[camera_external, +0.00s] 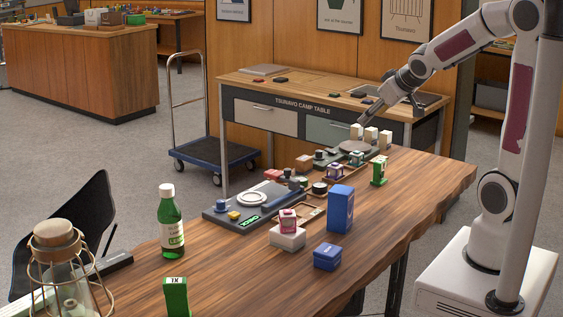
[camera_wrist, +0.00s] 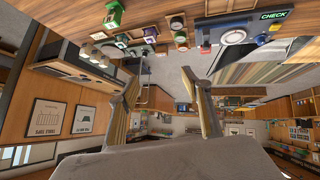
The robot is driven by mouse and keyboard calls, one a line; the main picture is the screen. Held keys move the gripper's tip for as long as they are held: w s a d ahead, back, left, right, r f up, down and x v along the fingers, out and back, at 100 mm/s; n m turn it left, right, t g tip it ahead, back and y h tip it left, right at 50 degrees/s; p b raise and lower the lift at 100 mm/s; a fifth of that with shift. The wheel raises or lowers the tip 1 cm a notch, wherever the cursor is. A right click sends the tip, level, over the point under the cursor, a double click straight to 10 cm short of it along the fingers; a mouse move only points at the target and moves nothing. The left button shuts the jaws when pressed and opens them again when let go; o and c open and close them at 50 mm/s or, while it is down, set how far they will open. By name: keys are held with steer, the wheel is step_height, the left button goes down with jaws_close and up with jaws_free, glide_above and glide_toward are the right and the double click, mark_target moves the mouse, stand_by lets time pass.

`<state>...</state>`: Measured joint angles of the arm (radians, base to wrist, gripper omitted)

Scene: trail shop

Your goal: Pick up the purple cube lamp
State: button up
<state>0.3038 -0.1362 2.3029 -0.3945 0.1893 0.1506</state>
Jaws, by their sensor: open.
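The purple cube lamp (camera_external: 335,171) is a small purple and white cube on the wooden table, in the middle of a cluster of small items. In the wrist view, which is upside down, a small purple-looking cube (camera_wrist: 122,38) shows near the top left; it is too small to be sure of. My gripper (camera_external: 414,107) is in the air behind the far end of the table, up and right of the lamp and well apart from it. In the wrist view my gripper (camera_wrist: 168,98) has its two fingers spread, with nothing between them.
Near the lamp are green cubes (camera_external: 378,172), white blocks (camera_external: 370,134), a blue box (camera_external: 340,208) and a grey device with a white dial (camera_external: 250,199). A red cube stands on a white box (camera_external: 287,238). A green bottle (camera_external: 171,222) stands left. The table's right front (camera_external: 400,215) is clear.

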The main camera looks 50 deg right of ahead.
steer(key=w+d+f+t, duration=0.2)
steer(key=w+d+f, duration=0.7)
steer(key=w+d, duration=0.1)
steer(key=n+t+y, duration=0.1)
steer(key=t+y, duration=0.1)
steer(key=y, duration=0.2)
glide_toward(335, 172)
steer(key=w+d+r, duration=0.1)
steer(key=w+d, duration=0.1)
steer(key=shift+s+d+r, duration=0.15)
steer(key=shift+d+r, duration=0.05)
steer(key=shift+r, duration=0.05)
steer(key=shift+x, duration=1.35)
